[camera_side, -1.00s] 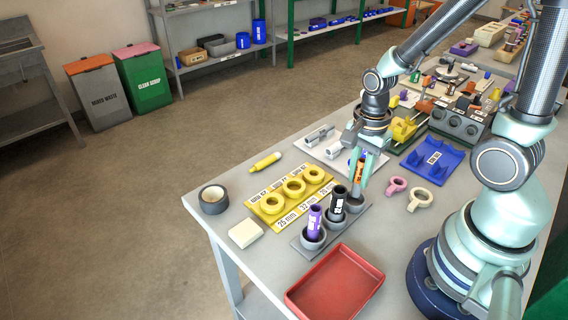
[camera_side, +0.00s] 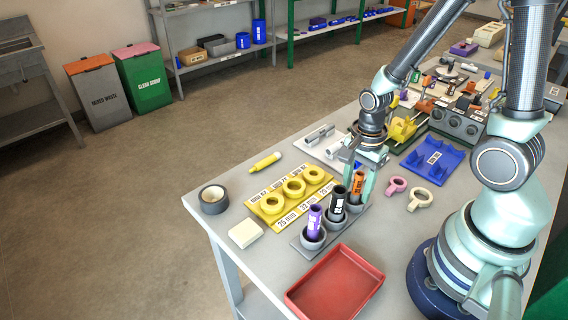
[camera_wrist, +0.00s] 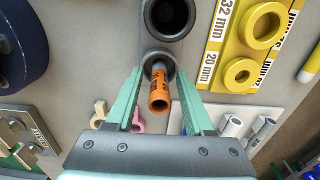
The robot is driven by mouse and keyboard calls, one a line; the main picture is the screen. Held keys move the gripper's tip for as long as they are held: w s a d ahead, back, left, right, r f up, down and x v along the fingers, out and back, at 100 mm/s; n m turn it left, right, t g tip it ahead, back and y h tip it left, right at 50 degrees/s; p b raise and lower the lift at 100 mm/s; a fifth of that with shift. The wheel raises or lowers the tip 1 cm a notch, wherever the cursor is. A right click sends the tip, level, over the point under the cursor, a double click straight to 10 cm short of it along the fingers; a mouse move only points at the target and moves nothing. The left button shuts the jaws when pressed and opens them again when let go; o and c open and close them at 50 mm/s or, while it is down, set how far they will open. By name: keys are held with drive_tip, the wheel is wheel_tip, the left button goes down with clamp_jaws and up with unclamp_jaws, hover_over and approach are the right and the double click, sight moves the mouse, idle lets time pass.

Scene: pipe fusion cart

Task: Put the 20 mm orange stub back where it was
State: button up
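The orange stub (camera_side: 357,184) stands upright in the far-right grey cup of a rack (camera_side: 309,250). In the wrist view the orange stub (camera_wrist: 159,97) has its lower end inside the round grey cup (camera_wrist: 158,62). My gripper (camera_side: 358,187) is over that cup, its fingers on either side of the stub. In the wrist view my gripper (camera_wrist: 160,78) is open, with gaps between both fingers and the stub. The size of the orange stub is not readable.
A yellow ring holder (camera_side: 290,193) marked 25, 32 and 20 mm lies left of the rack. A red tray (camera_side: 334,284) is in front. Grey tape (camera_side: 213,199) is near the left edge.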

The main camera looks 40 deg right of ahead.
wheel_tip(320, 180, up, 12)
drive_tip(key=shift+r, duration=0.2)
drive_tip(key=shift+w+a+r+n, duration=0.15)
drive_tip(key=shift+r+n, duration=0.15)
drive_tip(key=shift+n, duration=0.3)
wheel_tip(320, 180, up, 8)
drive_tip(key=w+a+n+t, duration=0.2)
drive_tip(key=n+t, duration=0.3)
drive_tip(key=n, duration=1.1)
drive_tip(key=shift+a+n+t, duration=0.3)
drive_tip(key=shift+a+n, duration=0.05)
drive_tip(key=shift+n, duration=0.05)
drive_tip(key=shift+w+r, duration=0.1)
